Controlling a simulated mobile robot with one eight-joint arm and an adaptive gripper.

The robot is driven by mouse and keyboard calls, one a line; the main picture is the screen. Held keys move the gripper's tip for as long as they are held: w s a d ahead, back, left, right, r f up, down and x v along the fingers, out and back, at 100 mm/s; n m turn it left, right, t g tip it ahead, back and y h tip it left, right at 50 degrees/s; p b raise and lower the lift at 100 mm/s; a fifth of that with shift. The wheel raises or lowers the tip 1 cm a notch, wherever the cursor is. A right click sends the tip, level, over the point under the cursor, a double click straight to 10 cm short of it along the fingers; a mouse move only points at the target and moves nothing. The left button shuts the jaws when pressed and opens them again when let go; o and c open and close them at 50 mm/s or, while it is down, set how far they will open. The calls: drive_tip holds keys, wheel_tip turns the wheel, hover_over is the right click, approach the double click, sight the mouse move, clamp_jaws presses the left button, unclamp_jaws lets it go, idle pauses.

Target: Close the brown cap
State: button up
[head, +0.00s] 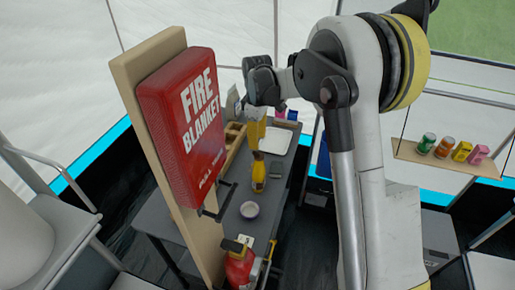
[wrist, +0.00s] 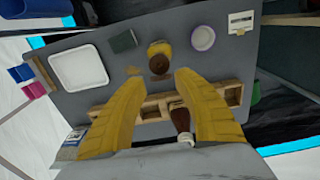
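A yellow bottle (head: 258,174) stands upright on the grey table (head: 250,232). In the wrist view the yellow bottle (wrist: 158,48) is seen from above, with a round brown cap (wrist: 158,65) at its near side. Whether the cap is fully seated is too small to tell. My gripper (wrist: 159,78) has its two yellow fingers spread, with nothing between them. The cap shows just beyond the gap between the fingertips. In the head view my gripper (head: 256,132) is above and slightly behind the bottle, apart from it.
A wooden compartment rack (wrist: 155,108) lies under the fingers. A white tray (wrist: 78,68), a dark green block (wrist: 123,41) and a purple-rimmed bowl (wrist: 202,38) are on the table. A panel with a red fire blanket case (head: 182,120) stands at the table's left.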

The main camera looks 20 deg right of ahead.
drive_tip(key=shift+f, duration=1.5)
clamp_jaws()
